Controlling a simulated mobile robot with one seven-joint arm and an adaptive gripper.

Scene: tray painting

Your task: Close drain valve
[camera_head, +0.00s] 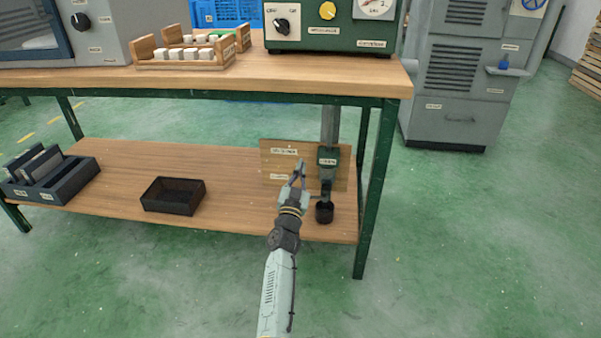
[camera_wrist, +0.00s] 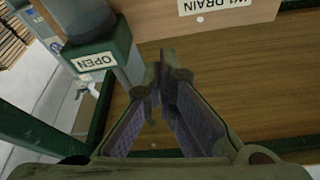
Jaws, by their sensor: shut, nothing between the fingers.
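The drain valve (camera_head: 327,158) is a dark green block on a grey vertical pipe (camera_head: 331,125), at the right end of the lower shelf. A black cup (camera_head: 324,213) stands under the pipe. My gripper (camera_head: 300,167) is just left of the valve, in front of the board. In the wrist view its fingers (camera_wrist: 166,68) meet at the tips, shut and empty, to the right of the block.
A wooden board (camera_head: 272,153) with labels stands behind the valve; one label (camera_wrist: 228,4) ends in DRAIN. A green table leg (camera_head: 368,200) is to the right. A dark tray (camera_head: 172,196) and a divided box (camera_head: 50,175) are further left on the shelf (camera_head: 110,160).

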